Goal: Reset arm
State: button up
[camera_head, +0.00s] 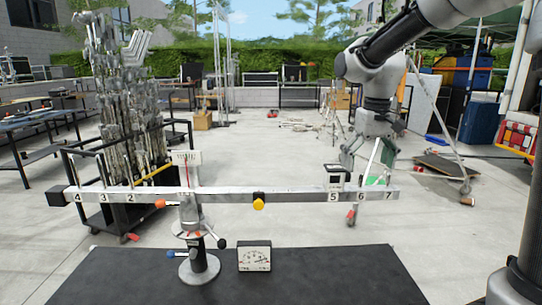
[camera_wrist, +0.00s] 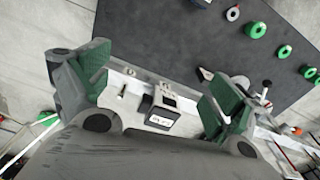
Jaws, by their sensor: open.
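My gripper (camera_head: 368,162) hangs beside the right end of a long grey beam (camera_head: 295,191) in the head view. In the wrist view its two green-padded fingers (camera_wrist: 158,85) are spread wide, with nothing held. A small dark box with a white face (camera_head: 336,177) sits on the beam near number 5. In the wrist view a box with a white display (camera_wrist: 165,114) shows between and below the fingers; contact cannot be told. The beam rests on a metal stand (camera_head: 199,262) with a dial plate (camera_head: 186,158) above it.
A black tabletop (camera_head: 330,275) carries the stand and a small gauge box (camera_head: 254,257). In the wrist view several green rings (camera_wrist: 256,30) lie on a dark surface. A cart of metal parts (camera_head: 125,130) stands at left. Concrete floor behind the beam is largely clear.

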jog(key=s+d+t, duration=0.2)
jog(key=s+d, duration=0.2)
jog(key=s, duration=0.7)
jog(key=s+d+m+t, duration=0.1)
jog(key=s+d, duration=0.4)
jog(key=s, duration=0.7)
jog(key=shift+d+r+m+t, duration=0.15)
jog(key=shift+d+m+t, duration=0.15)
jog(key=shift+t, duration=0.2)
